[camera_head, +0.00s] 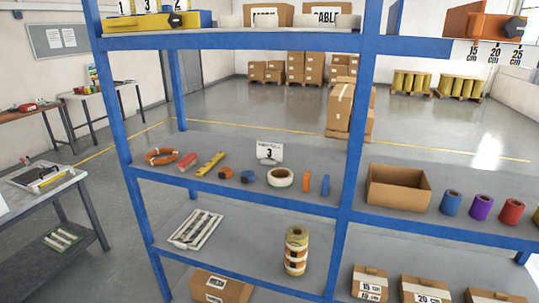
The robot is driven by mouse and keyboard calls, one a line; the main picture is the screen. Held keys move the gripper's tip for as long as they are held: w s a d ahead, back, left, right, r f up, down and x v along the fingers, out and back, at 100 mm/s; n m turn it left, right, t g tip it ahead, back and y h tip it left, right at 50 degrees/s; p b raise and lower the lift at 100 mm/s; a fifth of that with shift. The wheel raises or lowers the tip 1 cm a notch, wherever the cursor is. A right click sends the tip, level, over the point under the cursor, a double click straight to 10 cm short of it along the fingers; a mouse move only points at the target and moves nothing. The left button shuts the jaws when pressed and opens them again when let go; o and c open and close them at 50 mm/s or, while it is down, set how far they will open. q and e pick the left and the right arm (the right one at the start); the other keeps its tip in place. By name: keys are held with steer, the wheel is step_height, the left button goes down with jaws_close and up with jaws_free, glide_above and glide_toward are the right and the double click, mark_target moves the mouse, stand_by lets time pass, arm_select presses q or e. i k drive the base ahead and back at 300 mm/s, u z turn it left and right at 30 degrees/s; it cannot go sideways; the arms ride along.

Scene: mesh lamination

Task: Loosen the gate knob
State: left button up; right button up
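No gate is clearly identifiable in view. A yellow box-shaped device (150,20) on the top shelf at the left carries a small black knob (175,19) on its front. An orange device (475,22) on the top shelf at the right carries a larger black knob (515,28) at its right end. I cannot tell whether either is the gate knob, or how tight they are. Neither of my grippers shows in the head view.
A blue-framed shelf (361,110) fills the middle. Its middle shelf holds tapes, small tools, an open cardboard box (398,188) and coloured rolls. A striped roll stack (296,250) stands below. A side table (40,190) is at the left; open floor lies behind.

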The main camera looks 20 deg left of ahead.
mark_target(174, 19)
steer(key=u, duration=1.3)
